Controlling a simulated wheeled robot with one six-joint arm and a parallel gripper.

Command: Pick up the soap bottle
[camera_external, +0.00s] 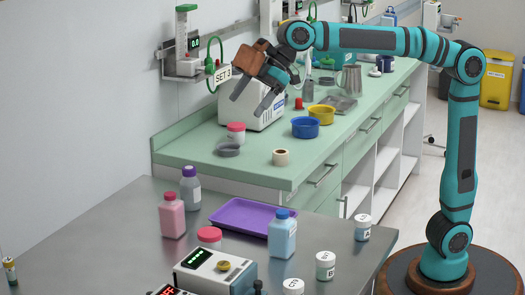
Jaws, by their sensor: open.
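Several bottles stand upright on the grey metal table (110,225): a pink bottle with a red cap (172,218), a grey-white bottle with a dark purple cap (190,188), and a light blue bottle with a blue cap (282,236). I cannot tell from their labels which one is the soap bottle. My gripper (246,107) is open and empty. It hangs high above the green counter, in front of a white machine, well above and apart from the bottles. Its two dark fingers point down and to the left.
A purple tray (240,216) lies between the bottles. White jars (326,264) stand at the right, and a device with a display (215,270) is at the front. The green counter (200,150) behind holds a blue bowl (305,127) and a tape roll (280,157).

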